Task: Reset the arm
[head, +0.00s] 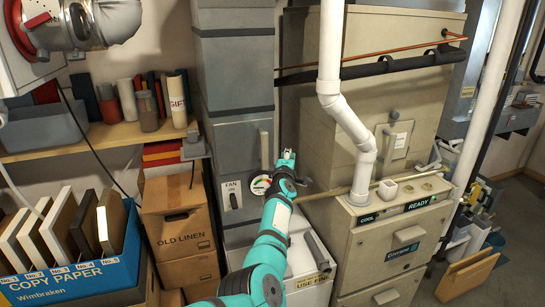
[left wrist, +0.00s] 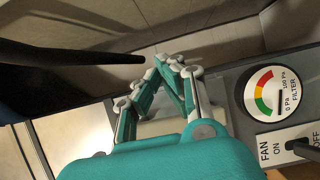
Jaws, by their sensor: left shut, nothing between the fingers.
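My left arm is teal and black and reaches up from the bottom middle of the head view. Its gripper (head: 286,158) is in front of the grey duct and the beige furnace (head: 350,232). In the left wrist view the gripper's fingers (left wrist: 172,66) meet at the tips, shut and empty. A round filter gauge (head: 260,184) is just left of the gripper in the head view, and it shows large at the right of the left wrist view (left wrist: 265,92). A fan switch (head: 233,200) is below left of the gauge. My right gripper is in neither view.
White pipe (head: 331,60) runs down the furnace front. A thin rod (head: 335,190) lies across near the gripper. Stacked "OLD LINEN" boxes (head: 180,238) and a copy paper box (head: 85,285) stand left. A shelf (head: 95,139) holds books and a bin.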

